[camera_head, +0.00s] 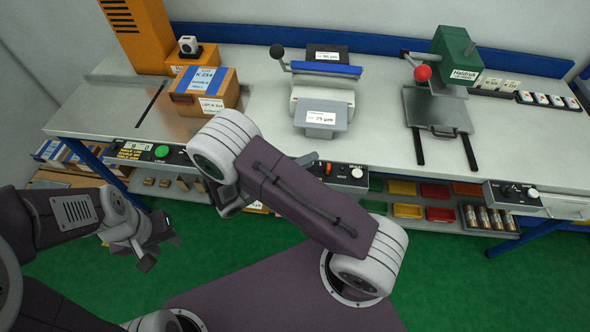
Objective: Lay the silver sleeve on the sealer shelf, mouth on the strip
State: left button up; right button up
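The sealer (323,92) stands at the middle of the bench, with a black-knobbed lever at its left and a blue bar behind. I cannot make out a silver sleeve for sure; my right arm covers part of the bench front. My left gripper (160,252) is open and empty over the green floor, in front of the bench and away from the sealer. My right gripper is mostly hidden behind its own purple arm link, so its fingers cannot be read.
A cardboard carton (207,91) with blue tape sits at the left by an orange machine (140,35). A green press (452,54) with a red knob stands at the right. Control panels (515,194) line the bench front. Bare bench (375,125) lies between sealer and press.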

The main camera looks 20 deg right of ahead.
jog(key=s+d+f+m+g+y, duration=0.1)
jog(key=s+d+m+g+y, duration=0.1)
jog(key=s+m+g+y, duration=1)
jog(key=w+a+r+m+t+y, duration=0.1)
jog(key=a+m+t, duration=0.2)
jog(key=m, duration=0.8)
jog(key=w+a+r+m+t+y, duration=0.1)
jog(key=m+t, duration=0.5)
jog(key=m, duration=0.6)
jog(key=w+a+y, duration=0.1)
jog(key=a, duration=0.1)
jog(key=shift+w+a+r+m+t+y, duration=0.2)
jog(key=shift+a+r+m+t+y, duration=0.1)
jog(key=shift+r, duration=0.1)
